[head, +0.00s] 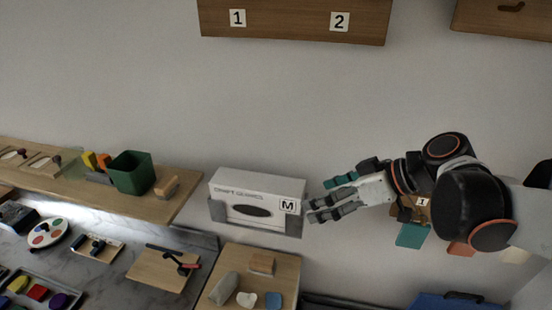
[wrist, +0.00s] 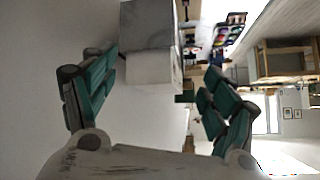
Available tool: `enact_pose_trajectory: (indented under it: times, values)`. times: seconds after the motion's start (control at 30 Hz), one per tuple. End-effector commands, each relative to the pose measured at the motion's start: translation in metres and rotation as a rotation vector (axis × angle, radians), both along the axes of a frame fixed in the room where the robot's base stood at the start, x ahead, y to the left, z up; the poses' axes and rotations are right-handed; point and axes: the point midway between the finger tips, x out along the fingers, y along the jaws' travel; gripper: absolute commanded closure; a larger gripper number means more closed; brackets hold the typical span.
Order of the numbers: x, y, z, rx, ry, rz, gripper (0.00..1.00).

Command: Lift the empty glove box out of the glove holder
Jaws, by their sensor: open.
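In the wrist view my gripper (wrist: 160,95) is open, with green-padded fingers spread wide. The end of the white box (wrist: 150,68) and the grey holder (wrist: 147,25) show between and beyond the fingers. Whether a finger touches the box I cannot tell.
A wooden shelf (head: 187,199) with a green bin (head: 131,172) is to the left. Below are a grey counter (head: 110,275) and a wooden board (head: 285,270) with small blocks. A wooden cabinet (head: 290,22) hangs above. The wall above the box is clear.

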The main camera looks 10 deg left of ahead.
Motion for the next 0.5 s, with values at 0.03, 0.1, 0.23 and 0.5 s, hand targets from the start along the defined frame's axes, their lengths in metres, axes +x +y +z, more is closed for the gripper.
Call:
enact_pose_trajectory:
  times: [0.03, 0.1, 0.23, 0.5]
  values:
    - [0.009, 0.008, 0.014, 0.042, -0.037, 0.062, 0.22]
    - [0.017, 0.019, 0.025, 0.099, -0.097, 0.146, 0.22]
    - [0.028, 0.032, 0.039, 0.185, -0.195, 0.257, 0.22]
    - [0.033, 0.047, 0.045, 0.249, -0.277, 0.335, 0.22]
